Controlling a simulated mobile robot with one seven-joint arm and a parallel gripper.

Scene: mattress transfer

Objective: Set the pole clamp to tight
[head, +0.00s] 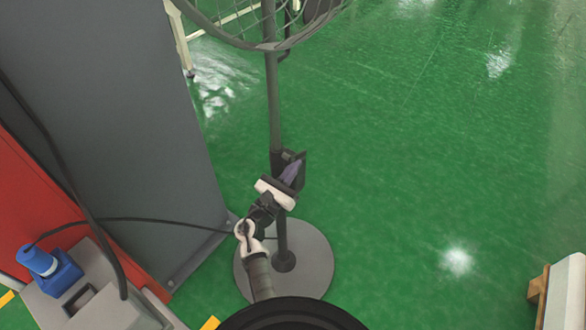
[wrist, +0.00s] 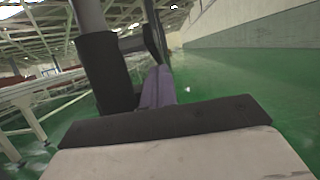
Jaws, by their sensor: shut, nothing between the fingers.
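The pole clamp (head: 278,161) is a black collar around the grey pole of a stand with a round wire cage at its top. It also shows large in the wrist view (wrist: 103,70), left of my fingers. A dark lever sticks out from the right side of the collar and stands partly behind my fingertips. My gripper (head: 293,169) is shut and empty, its purple fingers close to the collar and lever. In the wrist view my gripper (wrist: 159,74) points at the lever. I cannot tell whether they touch.
The pole (head: 273,105) stands on a round grey base (head: 312,262). A tall grey panel (head: 125,130) is at left, with a blue plug (head: 40,262) and black cable near it. The cable runs behind my arm towards the pole.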

